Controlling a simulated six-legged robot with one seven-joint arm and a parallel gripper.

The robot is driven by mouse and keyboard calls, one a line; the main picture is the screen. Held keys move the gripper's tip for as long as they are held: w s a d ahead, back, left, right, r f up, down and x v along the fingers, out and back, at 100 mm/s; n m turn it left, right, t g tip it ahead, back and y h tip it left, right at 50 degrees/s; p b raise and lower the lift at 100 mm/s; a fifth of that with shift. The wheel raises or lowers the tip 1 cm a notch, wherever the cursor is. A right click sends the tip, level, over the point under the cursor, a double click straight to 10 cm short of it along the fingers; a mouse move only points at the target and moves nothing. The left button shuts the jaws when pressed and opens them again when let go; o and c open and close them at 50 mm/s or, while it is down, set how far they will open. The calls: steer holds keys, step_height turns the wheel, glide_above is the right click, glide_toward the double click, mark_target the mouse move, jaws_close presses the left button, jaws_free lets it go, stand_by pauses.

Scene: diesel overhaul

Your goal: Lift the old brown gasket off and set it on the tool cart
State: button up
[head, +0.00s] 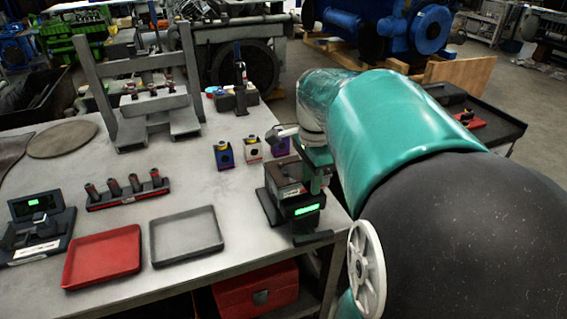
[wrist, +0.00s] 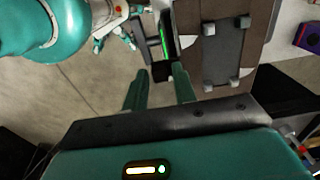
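A brown flat piece (wrist: 258,30) lies under a grey block with small corner feet (wrist: 224,50) in the wrist view; I cannot tell surely whether it is the old gasket. In the head view it seems to belong to the dark unit (head: 288,178) with a green display at the bench's right corner. My gripper (wrist: 160,72) is open, its two green fingers apart with nothing between them, beside the brown piece's left edge. In the head view my gripper (head: 318,170) is at that unit, partly hidden by my arm. A dark cart (head: 508,128) stands behind my arm at right.
The bench (head: 190,185) holds a red tray (head: 103,257), a grey tray (head: 187,236), a rack of several cylinders (head: 128,190), small coloured boxes (head: 224,154), a metal stand (head: 150,105) and a flat brownish disc (head: 62,138). Red items (head: 470,119) lie on the cart.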

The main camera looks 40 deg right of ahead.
jaws_close()
steer(key=shift+r, duration=0.5)
step_height(320, 180, up, 2)
steer(key=shift+r, duration=0.2)
steer(key=s+r, duration=1.1)
steer(key=s, duration=0.3)
steer(key=shift+a+r, duration=0.35)
steer(key=shift+a, duration=0.1)
